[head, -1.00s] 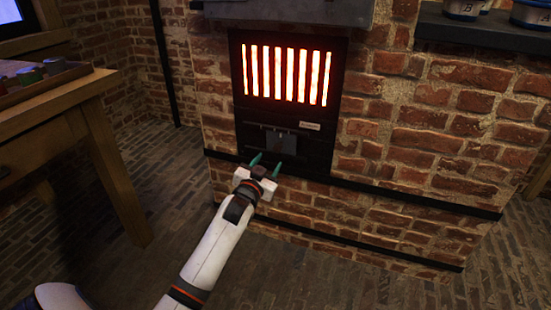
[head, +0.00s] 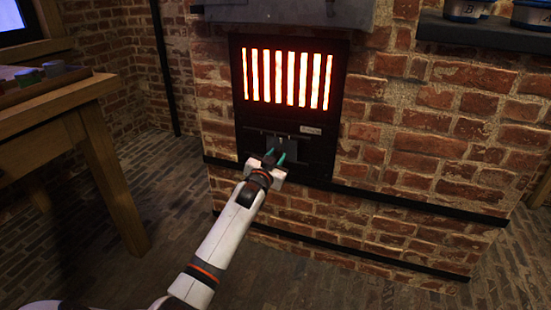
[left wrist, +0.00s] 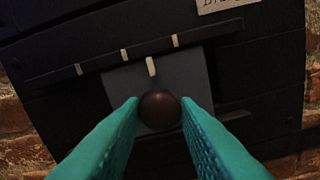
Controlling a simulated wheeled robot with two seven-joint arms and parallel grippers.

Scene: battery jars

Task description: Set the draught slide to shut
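The draught slide (head: 284,148) is a grey plate in the dark stove front, below the glowing grate. In the left wrist view the slide plate (left wrist: 189,79) carries a white mark and a round brown knob (left wrist: 160,110). A rail above it has three pale ticks; the plate's mark sits between the middle tick (left wrist: 124,55) and the right tick (left wrist: 175,41). My left gripper (head: 275,158) has its teal fingers on either side of the knob, apparently closed against it; the left wrist view also shows the gripper (left wrist: 160,103). My right gripper is not in view.
A label (head: 311,129) is at the slide's upper right, its text partly cut off in the wrist view. The glowing grate (head: 287,78) is above. Brick wall (head: 420,150) surrounds the stove front. A wooden table (head: 60,105) stands left; a dark shelf with jars is upper right.

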